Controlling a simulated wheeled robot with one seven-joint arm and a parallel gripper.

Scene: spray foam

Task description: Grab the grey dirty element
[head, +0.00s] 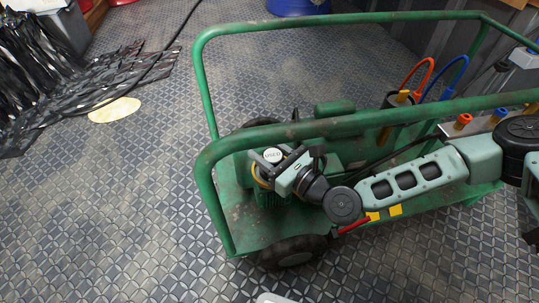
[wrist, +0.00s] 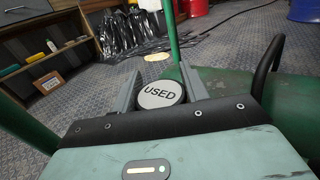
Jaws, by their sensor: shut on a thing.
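The grey element is a round piece with a pale disc marked "USED" (head: 272,155), at the left end of the green cart in the head view. In the wrist view its labelled face (wrist: 161,94) sits between the two grey fingers. My gripper (head: 279,162) is shut on it, with a finger on either side. The fingers also show in the wrist view (wrist: 159,86). The lower part of the element is hidden by the gripper, so I cannot tell whether it still touches the cart.
The green tubular cart frame (head: 205,95) surrounds the gripper, with rails above and beside it. Red (head: 417,72) and blue (head: 456,76) hoses rise at the right. Black plastic strips (head: 95,85) lie at the left.

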